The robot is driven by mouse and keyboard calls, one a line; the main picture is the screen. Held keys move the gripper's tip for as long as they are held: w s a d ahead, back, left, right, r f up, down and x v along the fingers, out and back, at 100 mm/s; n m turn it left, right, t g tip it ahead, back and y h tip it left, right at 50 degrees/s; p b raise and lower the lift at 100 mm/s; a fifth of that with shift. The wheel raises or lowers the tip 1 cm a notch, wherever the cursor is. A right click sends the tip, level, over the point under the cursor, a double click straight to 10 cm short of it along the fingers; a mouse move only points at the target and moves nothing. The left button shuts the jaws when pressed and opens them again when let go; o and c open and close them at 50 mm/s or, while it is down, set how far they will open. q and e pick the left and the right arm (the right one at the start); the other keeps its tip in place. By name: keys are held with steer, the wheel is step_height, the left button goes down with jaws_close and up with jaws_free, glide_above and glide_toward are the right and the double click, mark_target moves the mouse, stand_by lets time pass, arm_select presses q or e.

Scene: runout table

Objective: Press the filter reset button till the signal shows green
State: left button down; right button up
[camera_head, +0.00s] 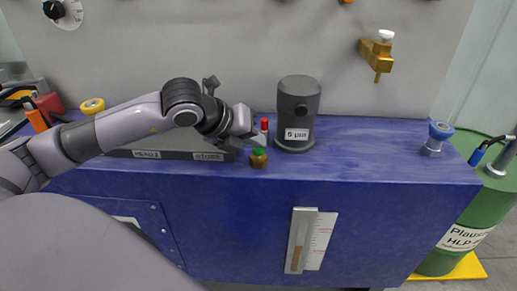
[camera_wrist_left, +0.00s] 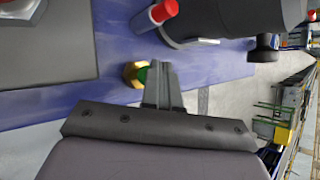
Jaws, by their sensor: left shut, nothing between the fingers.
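A dark grey filter housing (camera_head: 297,112) labelled "5 µm" stands upright on the blue bench top. Beside its left side is a small red cylinder (camera_head: 265,124), which also shows in the left wrist view (camera_wrist_left: 163,11). In front of it is a brass fitting with a green top (camera_head: 259,157), seen also in the left wrist view (camera_wrist_left: 135,74). I cannot tell which part is the button and which the signal. My left gripper (camera_head: 260,143) is shut and empty, its fingertips close to the green top; contact is unclear. My right gripper is not in view.
A grey plate with labels (camera_head: 170,155) lies under my left arm. A brass valve (camera_head: 377,55) is on the wall panel. A blue-capped fitting (camera_head: 437,137) stands at the bench's right end. A gauge (camera_head: 310,240) is on the front face. A green drum (camera_head: 450,240) stands right.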

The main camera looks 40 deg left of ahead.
mark_target(254, 151)
arm_select(q)
steer(key=shift+f, duration=0.25)
steer(key=shift+r, duration=0.1)
stand_by(0.4)
steer(key=shift+r, duration=0.85)
steer(key=shift+r+p, duration=1.6)
steer(key=shift+r, duration=0.95)
